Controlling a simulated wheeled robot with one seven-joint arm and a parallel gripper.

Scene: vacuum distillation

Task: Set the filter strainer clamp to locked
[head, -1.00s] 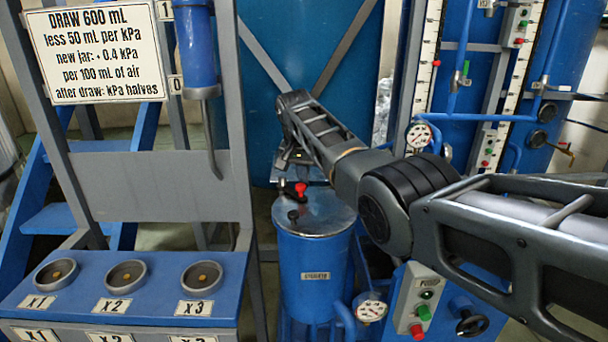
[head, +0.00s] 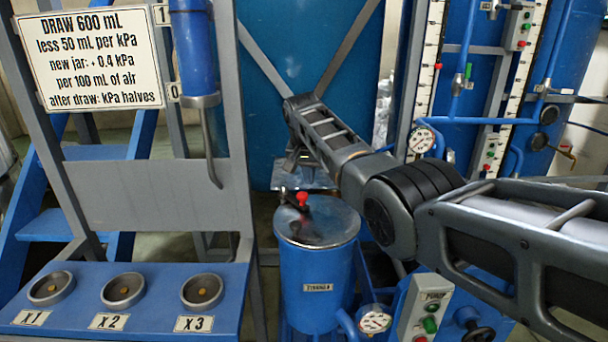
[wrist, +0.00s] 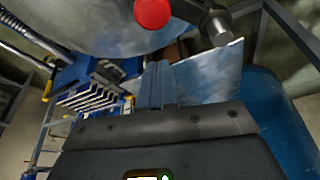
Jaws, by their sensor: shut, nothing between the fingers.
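The filter strainer appears to be the blue canister (head: 316,275) with a round metal lid (head: 325,228) in the head view; its small label is too blurred to read. A clamp with a red knob (head: 302,198) and a dark part beside it sits on the lid. Whether it is locked cannot be told. My gripper (head: 303,168) is just behind and above the red knob, apart from it. In the wrist view my gripper (wrist: 156,85) is shut and empty, with the red knob (wrist: 152,12) and a grey metal rod end at the top edge, near the lid (wrist: 80,18).
A blue stand with several round cups (head: 122,290) is at left below a written sign (head: 95,55). A pump switch box (head: 425,308) and a gauge (head: 374,320) stand right of the canister. A large blue tank (head: 295,60) is behind my gripper.

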